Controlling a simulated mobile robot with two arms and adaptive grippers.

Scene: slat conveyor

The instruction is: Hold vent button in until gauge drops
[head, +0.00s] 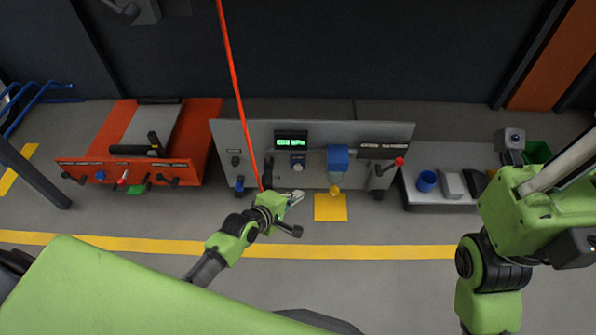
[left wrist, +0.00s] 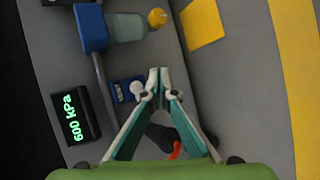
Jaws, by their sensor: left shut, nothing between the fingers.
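The grey panel (head: 225,150) carries a digital gauge (head: 291,142), whose green digits read 600 kPa in the left wrist view (left wrist: 76,118). Just below the gauge is a blue plate with a pale round button (head: 298,161), presumably the vent button; the button also shows in the left wrist view (left wrist: 137,89). My left gripper (head: 298,195) is shut and empty, in front of and below the button. In the left wrist view its closed fingertips (left wrist: 159,76) are close beside the blue plate, apparently not on the button.
Right of the button is a blue unit (head: 338,156) with a clear bowl and yellow bottom. A red-knobbed lever (head: 398,161) is at the panel's right. A red line (head: 236,85) hangs down to near my left wrist. An orange machine (head: 195,150) stands left.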

